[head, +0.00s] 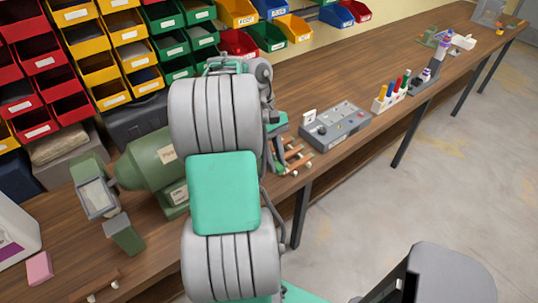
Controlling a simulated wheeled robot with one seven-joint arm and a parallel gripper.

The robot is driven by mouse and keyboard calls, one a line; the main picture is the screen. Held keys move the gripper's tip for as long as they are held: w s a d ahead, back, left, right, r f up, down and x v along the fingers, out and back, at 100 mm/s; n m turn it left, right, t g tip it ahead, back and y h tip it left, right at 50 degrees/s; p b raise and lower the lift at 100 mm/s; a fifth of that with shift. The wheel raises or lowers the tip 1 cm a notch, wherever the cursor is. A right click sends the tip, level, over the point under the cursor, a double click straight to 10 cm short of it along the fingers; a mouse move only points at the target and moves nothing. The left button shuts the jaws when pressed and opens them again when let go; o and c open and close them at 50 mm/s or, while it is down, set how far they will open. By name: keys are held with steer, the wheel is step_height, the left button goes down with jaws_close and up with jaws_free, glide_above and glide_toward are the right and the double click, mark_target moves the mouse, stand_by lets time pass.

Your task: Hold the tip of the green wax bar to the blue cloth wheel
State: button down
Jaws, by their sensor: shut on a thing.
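The green bench machine (148,162), with a rounded motor body, stands on the workbench left of my arm. A guard with a pale face (97,197) is at its left end, and its right end is hidden behind my arm. I cannot make out the blue cloth wheel. I cannot make out the green wax bar either. My gripper does not show; my large grey and green arm links fill the middle of the head view and cover that part of the bench.
A grey control box (335,126) and a holder with coloured handles (391,93) stand farther along the bench. A small wooden rack (293,158) is just right of my arm. A pink block (39,268) lies front left. Coloured bins line the back. The floor (440,170) at right is clear.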

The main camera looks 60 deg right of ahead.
steer(key=s+a+r+p, duration=0.2)
steer(key=s+r+p, duration=0.2)
steer(key=r+p, duration=0.1)
steer(key=shift+s+r+p, duration=0.15)
steer(key=shift+p, duration=0.5)
steer(key=shift+a, duration=0.1)
